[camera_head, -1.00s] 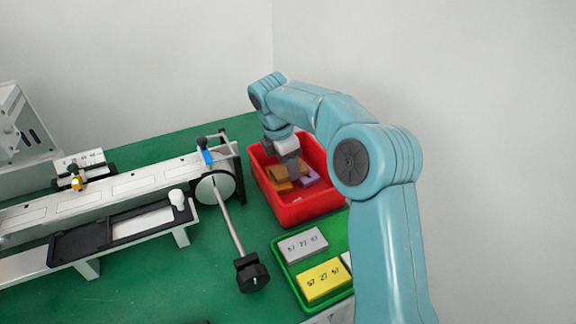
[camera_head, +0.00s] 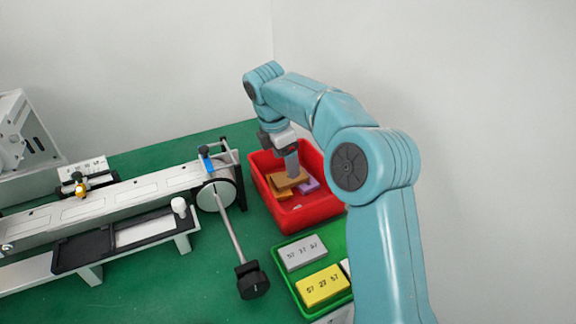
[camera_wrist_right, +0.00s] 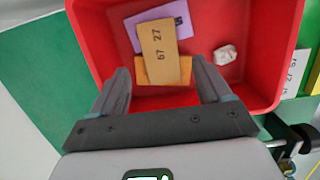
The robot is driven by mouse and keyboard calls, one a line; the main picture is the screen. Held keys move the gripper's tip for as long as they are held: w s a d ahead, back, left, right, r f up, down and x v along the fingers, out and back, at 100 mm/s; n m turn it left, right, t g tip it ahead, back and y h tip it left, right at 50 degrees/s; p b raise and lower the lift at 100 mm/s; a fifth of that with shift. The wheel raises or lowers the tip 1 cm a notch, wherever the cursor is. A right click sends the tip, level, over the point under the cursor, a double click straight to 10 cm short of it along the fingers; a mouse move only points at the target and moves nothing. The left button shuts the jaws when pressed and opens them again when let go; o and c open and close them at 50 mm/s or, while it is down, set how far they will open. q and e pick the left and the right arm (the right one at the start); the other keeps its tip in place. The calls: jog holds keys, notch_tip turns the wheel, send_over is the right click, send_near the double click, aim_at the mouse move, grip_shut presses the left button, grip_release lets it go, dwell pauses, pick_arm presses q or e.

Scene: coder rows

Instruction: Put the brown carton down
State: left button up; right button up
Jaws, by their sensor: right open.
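The brown carton (camera_head: 290,181) lies in the red bin (camera_head: 322,209), on top of an orange carton (camera_head: 279,194) and a purple carton (camera_head: 310,186). In the right wrist view the brown carton (camera_wrist_right: 158,48) shows printed digits and overlaps both the orange carton (camera_wrist_right: 150,72) and the purple carton (camera_wrist_right: 183,20). My right gripper (camera_wrist_right: 160,66) is open, its fingers apart on either side of the cartons' near end. In the head view it (camera_head: 291,168) is at the brown carton, inside the bin area. My left gripper is not in view.
A small white crumpled piece (camera_wrist_right: 225,54) lies in the bin. A green tray (camera_head: 284,254) with grey and yellow cartons stands in front of the bin. A machine with a conveyor (camera_head: 110,204) and a round dial stands to the left.

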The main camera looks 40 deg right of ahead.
aim_at(280, 180)
notch_tip(280, 180, up, 7)
jog(key=a+p, duration=0.1)
jog(key=p, duration=0.1)
jog(key=shift+w+a+r, duration=0.2)
jog(key=shift+w+a, duration=0.05)
dwell(0.4)
